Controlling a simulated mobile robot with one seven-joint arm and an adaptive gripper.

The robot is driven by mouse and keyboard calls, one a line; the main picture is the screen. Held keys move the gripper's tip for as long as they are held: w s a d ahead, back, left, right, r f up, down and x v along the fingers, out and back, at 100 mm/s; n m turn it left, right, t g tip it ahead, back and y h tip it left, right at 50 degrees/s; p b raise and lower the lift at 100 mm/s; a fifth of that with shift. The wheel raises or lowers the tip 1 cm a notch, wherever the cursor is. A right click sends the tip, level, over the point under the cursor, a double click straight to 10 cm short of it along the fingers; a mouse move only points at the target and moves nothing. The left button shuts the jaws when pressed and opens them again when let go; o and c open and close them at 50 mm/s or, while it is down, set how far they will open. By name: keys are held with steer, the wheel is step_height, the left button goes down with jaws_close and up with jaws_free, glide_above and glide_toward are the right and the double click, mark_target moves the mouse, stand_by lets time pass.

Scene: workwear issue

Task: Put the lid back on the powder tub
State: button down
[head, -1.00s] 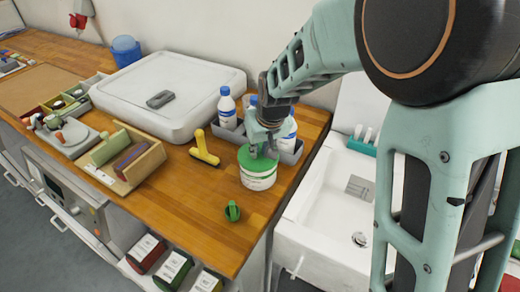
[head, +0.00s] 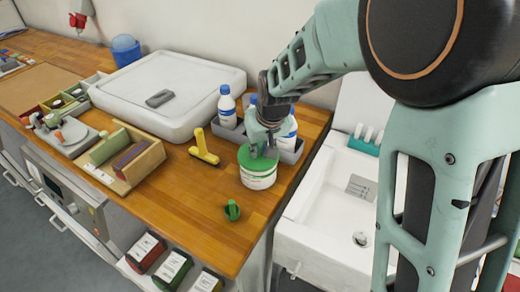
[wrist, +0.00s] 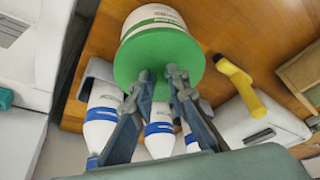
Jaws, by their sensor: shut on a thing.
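The powder tub (head: 259,180) is white with a green label band and stands upright near the counter's right front edge. It also shows in the wrist view (wrist: 153,17). The round green lid (head: 247,160) lies over the tub's mouth, and in the wrist view (wrist: 155,50) it covers the top. I see no clear gap between lid and tub, but cannot tell whether it is fully seated. My gripper (head: 263,152) comes down from above, its fingers (wrist: 160,76) shut on the lid near its middle. The fingers hide the part of the lid that they grip.
White bottles (head: 227,107) stand in a grey caddy (head: 290,154) close behind the tub. A yellow tool (head: 203,150) lies to the left, and a small green-handled item (head: 232,211) in front. The sink (head: 335,205) is at the right. Bare counter (head: 190,200) lies front left.

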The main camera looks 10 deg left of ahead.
stand_by(0.3)
steer(key=c, duration=1.3)
jaws_free()
step_height(320, 180, up, 7)
steer(key=p, duration=0.4)
steer(key=shift+c, duration=0.7)
jaws_close()
